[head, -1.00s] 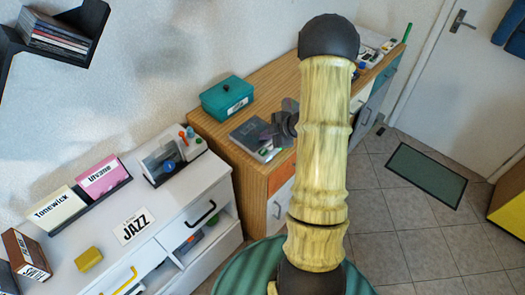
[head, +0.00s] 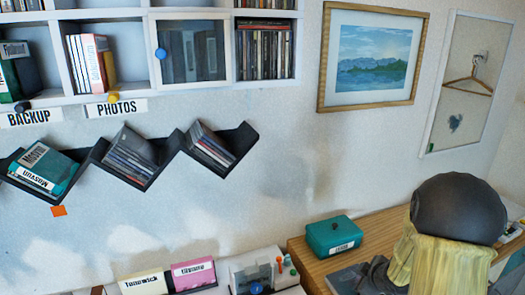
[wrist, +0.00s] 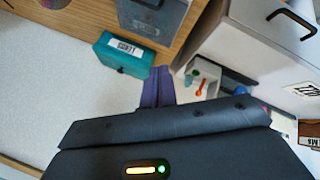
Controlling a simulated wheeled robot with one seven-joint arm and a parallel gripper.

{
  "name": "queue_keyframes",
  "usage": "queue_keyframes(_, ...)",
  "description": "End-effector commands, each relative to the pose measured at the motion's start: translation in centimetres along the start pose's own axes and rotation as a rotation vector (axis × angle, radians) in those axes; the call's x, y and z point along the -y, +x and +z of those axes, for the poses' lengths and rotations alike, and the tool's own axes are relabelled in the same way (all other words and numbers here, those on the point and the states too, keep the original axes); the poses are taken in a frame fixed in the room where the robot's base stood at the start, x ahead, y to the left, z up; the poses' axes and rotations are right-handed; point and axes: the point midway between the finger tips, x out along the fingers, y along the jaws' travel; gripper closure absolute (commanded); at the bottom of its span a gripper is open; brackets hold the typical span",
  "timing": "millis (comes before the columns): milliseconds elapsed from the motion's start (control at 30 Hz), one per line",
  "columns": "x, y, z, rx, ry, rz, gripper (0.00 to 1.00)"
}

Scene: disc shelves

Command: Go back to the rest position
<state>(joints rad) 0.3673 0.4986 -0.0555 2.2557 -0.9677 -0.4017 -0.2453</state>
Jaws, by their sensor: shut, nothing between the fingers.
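My gripper (wrist: 158,75) shows in the wrist view as two dark purple fingers pressed together, shut and empty. In the head view, part of the gripper (head: 376,274) shows low at the right, above the wooden desk (head: 310,272), beside my pale yellow arm. My arm hides part of the desk, and the frame's bottom edge cuts off the rest of the arm.
A teal box (head: 335,237) stands on the desk near the gripper; it also shows in the wrist view (wrist: 125,57). Zigzag black shelves (head: 145,180) with discs hang on the wall, under a white cubby shelf (head: 222,12). A framed picture (head: 372,55) hangs right.

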Motion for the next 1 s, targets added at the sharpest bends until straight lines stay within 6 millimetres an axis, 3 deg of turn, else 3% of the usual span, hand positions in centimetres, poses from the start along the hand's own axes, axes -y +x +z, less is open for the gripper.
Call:
queue_keyframes(267,5.4,-6.7,-2.9,0.213,0.384,0.014,1.0)
queue_keyframes(500,13.7,-12.9,-4.0,0.374,0.719,-0.08,1.0)
queue_keyframes(600,16.3,-14.6,-4.2,0.419,0.806,-0.122,1.0)
queue_keyframes(733,17.6,-15.4,-4.2,0.445,0.852,-0.145,1.0)
queue_keyframes(1000,17.5,-15.3,-4.2,0.445,0.852,-0.145,1.0)
